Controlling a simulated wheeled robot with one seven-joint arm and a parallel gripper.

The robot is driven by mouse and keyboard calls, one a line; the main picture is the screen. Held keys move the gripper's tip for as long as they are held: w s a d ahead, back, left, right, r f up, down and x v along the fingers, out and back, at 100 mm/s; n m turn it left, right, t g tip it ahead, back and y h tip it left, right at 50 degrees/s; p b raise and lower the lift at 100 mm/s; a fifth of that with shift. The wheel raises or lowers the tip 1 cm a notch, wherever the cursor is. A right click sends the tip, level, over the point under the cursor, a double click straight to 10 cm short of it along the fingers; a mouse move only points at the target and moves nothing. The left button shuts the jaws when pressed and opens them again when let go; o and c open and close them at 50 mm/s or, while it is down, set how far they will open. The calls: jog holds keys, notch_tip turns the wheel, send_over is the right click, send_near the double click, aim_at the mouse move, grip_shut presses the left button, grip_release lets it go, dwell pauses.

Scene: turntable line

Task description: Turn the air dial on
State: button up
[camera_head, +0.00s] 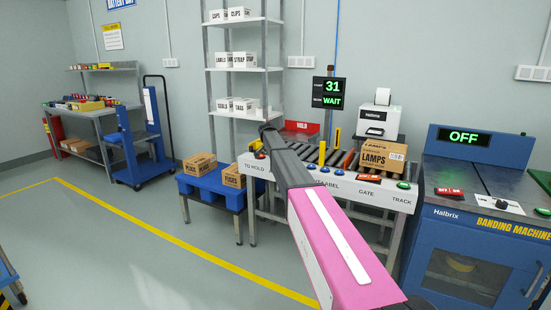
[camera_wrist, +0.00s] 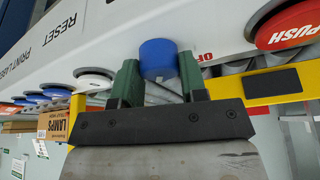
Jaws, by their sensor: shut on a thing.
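The air dial (camera_wrist: 158,58) shows in the wrist view as a round blue knob on the white panel. Red letters, partly covered, show beside it and appear to read "OFF". My gripper (camera_wrist: 160,82) has its two green fingers on either side of the knob, shut on it. In the head view my arm reaches over to the conveyor, and the gripper's end (camera_head: 268,135) is small and dark near the "TO HOLD" end. The dial cannot be made out there. Its exact turn angle is hard to tell.
A red "PUSH" button (camera_wrist: 288,24) sits close to the right of the dial in the wrist view. The white panel (camera_wrist: 110,35) carries "RESET" and "PRINT LABEL" lettering, with several buttons. A LAMPS carton (camera_head: 376,157) stands on the conveyor. The banding machine's display (camera_head: 463,137) reads "OFF".

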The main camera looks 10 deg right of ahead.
jog(key=o, duration=0.9)
jog(key=v, duration=1)
jog(key=shift+a+r, duration=0.2)
jog(key=shift+r, duration=0.15)
jog(key=shift+s, duration=0.1)
jog(key=s+d+f+n+g+y, duration=0.1)
jog(key=s+f+n, duration=0.1)
jog(key=s+f, duration=0.85)
jog(key=s+d+f+n, duration=0.25)
jog(key=s+f, duration=0.55)
jog(key=s, duration=0.6)
jog(key=s+f+n+g+y, duration=0.1)
jog(key=s+f+n, duration=0.2)
jog(key=s, duration=1.2)
jog(key=s+f+n+y, duration=0.1)
jog(key=s+f+n, duration=0.2)
jog(key=s+f, duration=0.6)
jog(key=s, duration=0.6)
jog(key=shift+g, duration=0.4)
